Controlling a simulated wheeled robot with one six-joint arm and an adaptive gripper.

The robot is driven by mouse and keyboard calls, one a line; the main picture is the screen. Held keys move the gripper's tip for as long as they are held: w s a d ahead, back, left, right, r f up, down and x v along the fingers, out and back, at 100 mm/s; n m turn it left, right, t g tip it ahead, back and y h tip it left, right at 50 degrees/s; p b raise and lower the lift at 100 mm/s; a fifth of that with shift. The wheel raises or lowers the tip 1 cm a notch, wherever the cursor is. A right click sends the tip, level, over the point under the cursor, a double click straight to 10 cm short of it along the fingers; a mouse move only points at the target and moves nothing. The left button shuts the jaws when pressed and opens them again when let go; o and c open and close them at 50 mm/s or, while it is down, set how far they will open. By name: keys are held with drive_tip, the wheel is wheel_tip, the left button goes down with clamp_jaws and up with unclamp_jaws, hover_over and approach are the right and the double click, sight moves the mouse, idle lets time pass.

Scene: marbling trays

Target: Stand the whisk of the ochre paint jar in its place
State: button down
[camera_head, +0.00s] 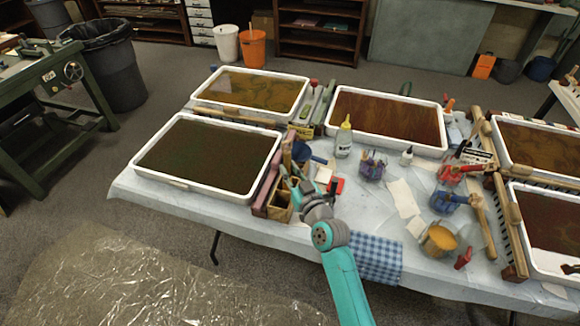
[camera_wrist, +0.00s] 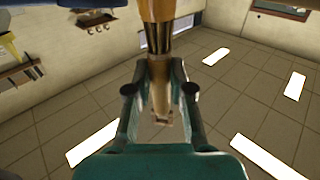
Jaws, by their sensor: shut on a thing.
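My gripper (camera_head: 291,180) is at the front of the table by the left tray, shut on the whisk (camera_head: 287,153). The whisk appears as a brown upright shape there. In the wrist view my gripper (camera_wrist: 160,100) has its two fingers on either side of the whisk (camera_wrist: 160,92), which has a tan shaft, a dark banded part and an ochre end at the top edge. An open wooden box (camera_head: 281,208) stands just below my gripper, partly hidden by it. I cannot tell whether the whisk touches it. The ochre paint jar (camera_head: 440,241) stands at the front right, beside a wooden-handled tool.
Large white trays of dark liquid, including the left tray (camera_head: 166,183), cover much of the table. A dark blue pot (camera_head: 302,151), a white bottle (camera_head: 344,137) and a purple jar (camera_head: 373,166) stand nearby. A blue checked cloth (camera_head: 377,258) hangs over the front edge.

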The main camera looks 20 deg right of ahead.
drive_tip(key=shift+f, duration=1.5)
drive_tip(key=c, duration=0.9)
unclamp_jaws()
drive_tip(key=shift+c, duration=0.2)
drive_tip(key=s+d, duration=0.1)
drive_tip(key=s, duration=1.1)
drive_tip(key=shift+d+f, duration=0.15)
drive_tip(key=shift+d, duration=0.1)
